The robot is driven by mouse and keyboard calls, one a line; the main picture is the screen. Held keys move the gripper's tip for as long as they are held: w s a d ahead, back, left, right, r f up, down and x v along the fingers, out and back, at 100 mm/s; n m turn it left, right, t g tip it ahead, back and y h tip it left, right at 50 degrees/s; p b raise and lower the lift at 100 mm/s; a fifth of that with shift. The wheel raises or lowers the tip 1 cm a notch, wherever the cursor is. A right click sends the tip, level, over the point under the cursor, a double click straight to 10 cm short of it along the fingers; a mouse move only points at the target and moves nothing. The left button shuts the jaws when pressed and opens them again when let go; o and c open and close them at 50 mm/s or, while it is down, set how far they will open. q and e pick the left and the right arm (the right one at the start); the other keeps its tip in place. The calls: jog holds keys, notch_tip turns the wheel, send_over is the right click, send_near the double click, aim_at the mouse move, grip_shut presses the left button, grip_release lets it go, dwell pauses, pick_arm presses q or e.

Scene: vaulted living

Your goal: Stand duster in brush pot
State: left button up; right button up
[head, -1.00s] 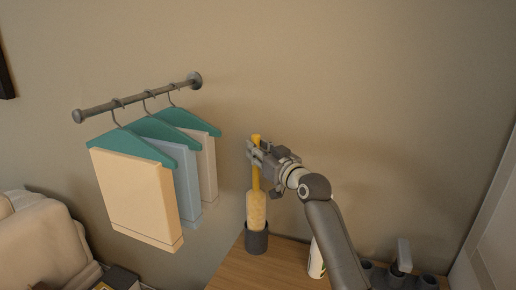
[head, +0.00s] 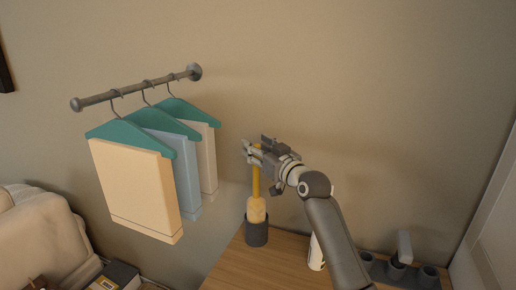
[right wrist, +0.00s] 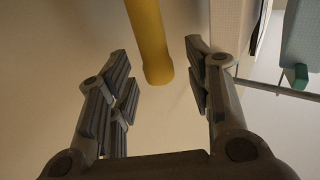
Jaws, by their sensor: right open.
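The duster stands upright, its fluffy pale yellow head (head: 258,206) down in the dark grey brush pot (head: 257,232) and its yellow handle (head: 256,180) pointing up. The lower part of the head is hidden inside the pot. My right gripper (head: 250,152) is at the top of the handle. In the right wrist view its two fingers (right wrist: 158,70) are spread apart, with the handle (right wrist: 148,40) between them and a gap on both sides. My left gripper is not in view.
The pot stands on a wooden top (head: 240,262). A white can (head: 316,252) and a dark holder with round cups (head: 398,270) stand to the right. Teal hangers with cloths (head: 135,185) hang from a wall rail (head: 140,90) at left.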

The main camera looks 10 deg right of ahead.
jog(key=shift+s, duration=0.1)
jog(key=v, duration=1.1)
jog(key=shift+s+d, duration=0.2)
jog(key=shift+s, duration=0.2)
jog(key=shift+f, duration=0.1)
